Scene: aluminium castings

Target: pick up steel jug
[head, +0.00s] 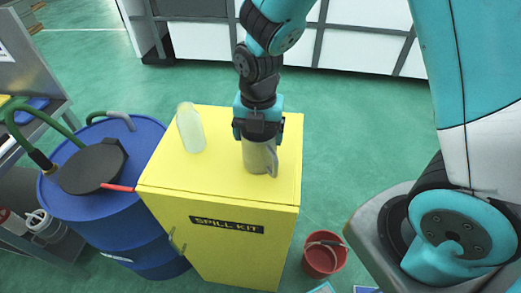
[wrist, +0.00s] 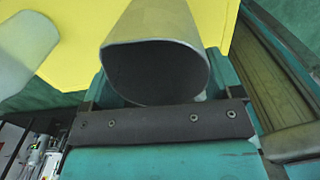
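The steel jug (head: 259,158) stands upright on top of the yellow cabinet, with its handle at the right. My gripper (head: 257,134) points down over the jug, with its fingers around the upper part. In the wrist view the jug (wrist: 155,30) shows its open mouth close to the palm, with a finger on each side. The fingers lie very near the jug's wall. I cannot tell whether they press on it or leave a small gap. The jug's rim is hidden by my gripper in the head view.
The yellow spill kit cabinet (head: 220,190) has a translucent bottle (head: 190,128) standing left of the jug. A blue drum (head: 120,225) with a dark lid and a hose is beside it at left. A red bucket (head: 323,258) sits on the floor at right.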

